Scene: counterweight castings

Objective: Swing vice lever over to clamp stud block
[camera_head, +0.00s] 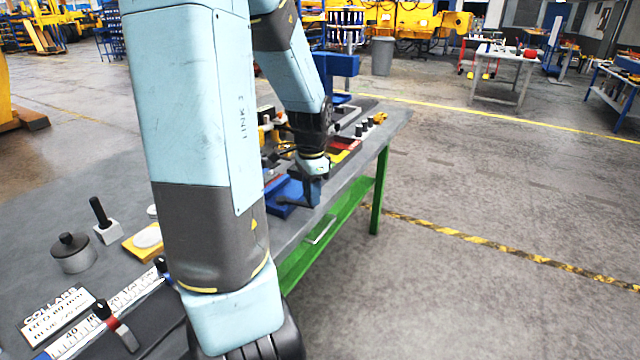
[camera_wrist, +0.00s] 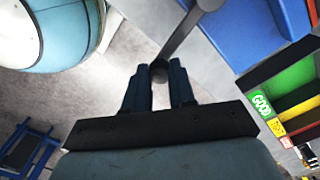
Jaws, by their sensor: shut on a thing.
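The grey vice lever (camera_wrist: 185,38) shows in the wrist view as a bar running from a round pivot at the top edge down to a dark knob. My gripper (camera_wrist: 160,75) is shut on the lever at its knob end, one finger on each side. In the head view my gripper (camera_head: 313,192) is low beside the blue vice (camera_head: 283,197) near the bench's front edge. The vice's blue body also fills the top right of the wrist view (camera_wrist: 245,35). I cannot make out the stud block; my arm hides part of the vice area.
A tray with green, yellow and red sections marked GOOD (camera_wrist: 290,88) lies beside the vice. Dark pegs (camera_head: 365,127) stand at the bench's far end. A lidded grey pot (camera_head: 72,255) and a black-handled block (camera_head: 104,222) stand at the left. Open floor lies right of the bench.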

